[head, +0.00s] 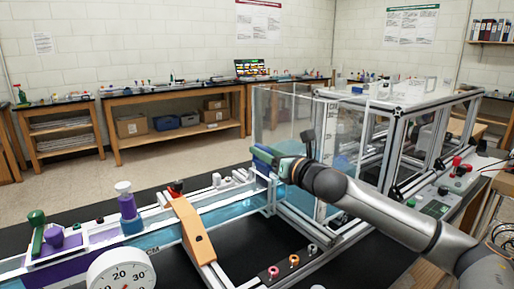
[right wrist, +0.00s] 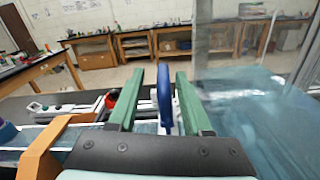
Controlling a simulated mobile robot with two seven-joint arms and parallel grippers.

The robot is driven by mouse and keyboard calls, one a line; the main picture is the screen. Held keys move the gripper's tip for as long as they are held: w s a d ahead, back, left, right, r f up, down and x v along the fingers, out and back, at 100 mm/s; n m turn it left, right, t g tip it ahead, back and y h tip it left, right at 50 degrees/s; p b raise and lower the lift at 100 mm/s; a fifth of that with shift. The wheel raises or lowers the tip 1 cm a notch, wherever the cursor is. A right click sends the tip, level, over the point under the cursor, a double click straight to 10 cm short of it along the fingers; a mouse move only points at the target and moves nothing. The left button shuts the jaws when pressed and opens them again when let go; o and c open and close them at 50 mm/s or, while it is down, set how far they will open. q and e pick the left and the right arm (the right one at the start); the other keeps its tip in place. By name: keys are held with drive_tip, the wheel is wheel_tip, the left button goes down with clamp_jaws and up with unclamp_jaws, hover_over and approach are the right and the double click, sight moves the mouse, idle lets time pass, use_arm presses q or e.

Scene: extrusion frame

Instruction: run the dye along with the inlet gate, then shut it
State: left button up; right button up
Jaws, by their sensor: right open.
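My right gripper (head: 268,156) comes in from the right, at the junction of the clear tank and the channel. In the right wrist view its two green fingers (right wrist: 157,105) stand open on either side of a narrow blue handle (right wrist: 164,98), with gaps showing; I take this as the inlet gate's handle. Most of the gate is hidden. Blue water fills the channel (head: 160,236) near the tank. Purple liquid (head: 100,237), perhaps the dye, shows toward the left, by a purple bottle with a white cap (head: 126,200). My left gripper is not in view.
An orange bracket (head: 190,228) spans the channel. A round dial (head: 121,270) stands in front. A green lever (head: 38,230) and purple knob (head: 54,236) sit at left. The clear tank (head: 278,118) and metal frame (head: 395,125) lie behind and beside my right arm.

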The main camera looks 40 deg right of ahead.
sight(268, 150)
drive_tip(key=shift+w+r, duration=0.1)
drive_tip(key=shift+w, duration=0.55)
drive_tip(key=shift+w+d, duration=0.2)
drive_tip(key=shift+d, duration=0.1)
drive_tip(key=shift+w+d+r, duration=0.15)
drive_tip(key=shift+w, duration=0.1)
drive_tip(key=shift+w+d+p, duration=0.1)
drive_tip(key=shift+w+p, duration=0.2)
drive_tip(key=shift+p, duration=0.15)
drive_tip(key=shift+w+f+p, duration=0.25)
drive_tip(key=shift+w+p, duration=0.1)
drive_tip(key=shift+w, duration=0.4)
clamp_jaws()
